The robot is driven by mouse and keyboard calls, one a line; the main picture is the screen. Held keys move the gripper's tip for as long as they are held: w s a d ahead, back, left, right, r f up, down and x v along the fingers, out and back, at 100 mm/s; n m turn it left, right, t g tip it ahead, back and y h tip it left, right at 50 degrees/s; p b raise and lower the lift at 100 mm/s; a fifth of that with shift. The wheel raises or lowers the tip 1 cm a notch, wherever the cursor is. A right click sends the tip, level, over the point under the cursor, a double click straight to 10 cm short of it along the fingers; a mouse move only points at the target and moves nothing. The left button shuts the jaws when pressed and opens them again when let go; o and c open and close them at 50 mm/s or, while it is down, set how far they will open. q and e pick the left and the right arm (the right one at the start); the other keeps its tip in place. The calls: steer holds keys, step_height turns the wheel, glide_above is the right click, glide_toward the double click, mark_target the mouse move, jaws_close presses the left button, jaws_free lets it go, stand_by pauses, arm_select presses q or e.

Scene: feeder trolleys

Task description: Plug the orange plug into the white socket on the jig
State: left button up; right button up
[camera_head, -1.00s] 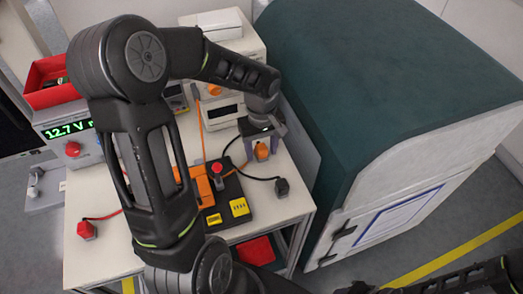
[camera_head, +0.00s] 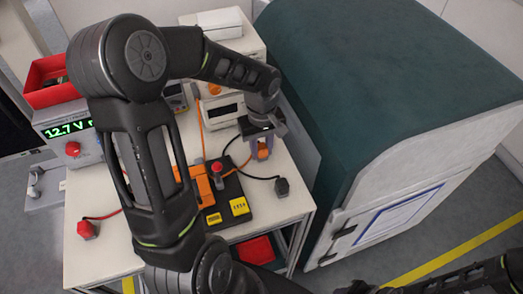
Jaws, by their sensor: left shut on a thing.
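The orange plug (camera_head: 263,154) is between the fingers of my left gripper (camera_head: 262,147), over the right side of the table behind the jig. My left gripper is shut on it. The black jig (camera_head: 230,215) sits at the table's front middle, with orange parts (camera_head: 203,186), a red knob (camera_head: 217,167) and yellow labels. I cannot make out the white socket; my left arm covers part of the jig. Part of my right arm shows at the bottom right, but its gripper is not seen.
A black plug (camera_head: 282,187) on a cable lies right of the jig, a red one (camera_head: 88,230) at the table's left front. A meter with a green display (camera_head: 66,130) stands left. A large green-topped cabinet (camera_head: 400,80) borders the table's right. White instruments (camera_head: 222,112) stand behind.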

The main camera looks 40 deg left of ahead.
mark_target(262, 146)
arm_select(q)
steer(key=shift+r, duration=0.1)
jaws_close()
steer(key=shift+r, duration=0.6)
step_height(262, 146, up, 9)
steer(key=shift+f+b, duration=0.15)
steer(key=shift+b, duration=0.65)
